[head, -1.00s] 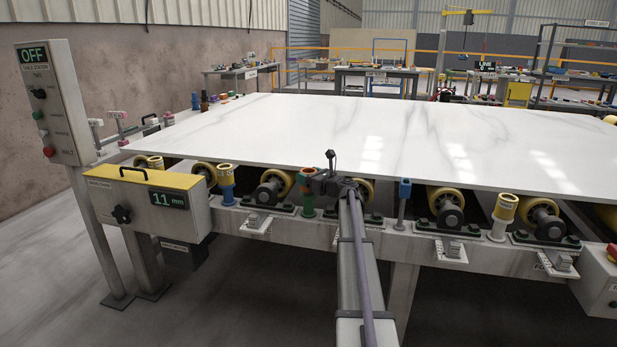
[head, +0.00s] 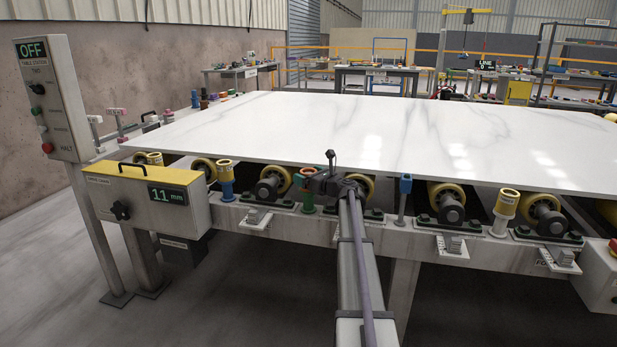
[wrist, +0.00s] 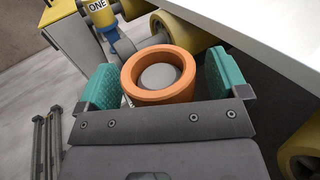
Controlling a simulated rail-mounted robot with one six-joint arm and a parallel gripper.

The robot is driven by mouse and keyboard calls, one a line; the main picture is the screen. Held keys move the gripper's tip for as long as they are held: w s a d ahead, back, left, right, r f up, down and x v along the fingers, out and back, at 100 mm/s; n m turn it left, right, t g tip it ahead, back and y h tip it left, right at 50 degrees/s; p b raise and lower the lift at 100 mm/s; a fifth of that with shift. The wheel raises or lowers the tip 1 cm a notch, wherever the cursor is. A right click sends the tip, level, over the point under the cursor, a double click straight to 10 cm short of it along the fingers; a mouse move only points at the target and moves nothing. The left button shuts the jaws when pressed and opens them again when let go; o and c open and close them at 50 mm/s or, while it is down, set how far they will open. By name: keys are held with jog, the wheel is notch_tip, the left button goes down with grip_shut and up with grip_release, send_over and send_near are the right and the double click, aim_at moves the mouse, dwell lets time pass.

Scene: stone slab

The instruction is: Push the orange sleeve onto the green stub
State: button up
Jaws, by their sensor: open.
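In the wrist view the orange sleeve (wrist: 158,97) is a thick ring seen from above, with a round grey face inside it. It stands between the two teal fingers of my gripper (wrist: 158,65), which are open with a gap on each side of the sleeve.
The white stone slab (head: 400,130) overhangs close behind the gripper. Yellow rollers (head: 272,182) line the rail. A blue post with a yellow top (head: 225,180) stands to the left, another blue post (head: 403,195) to the right. A yellow-topped gauge box (head: 150,200) is further left.

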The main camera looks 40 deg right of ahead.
jog(key=shift+s, duration=0.1)
jog(key=s+d, duration=0.1)
jog(key=s, duration=0.9)
jog(key=shift+s+d, duration=0.15)
jog(key=shift+s, duration=0.15)
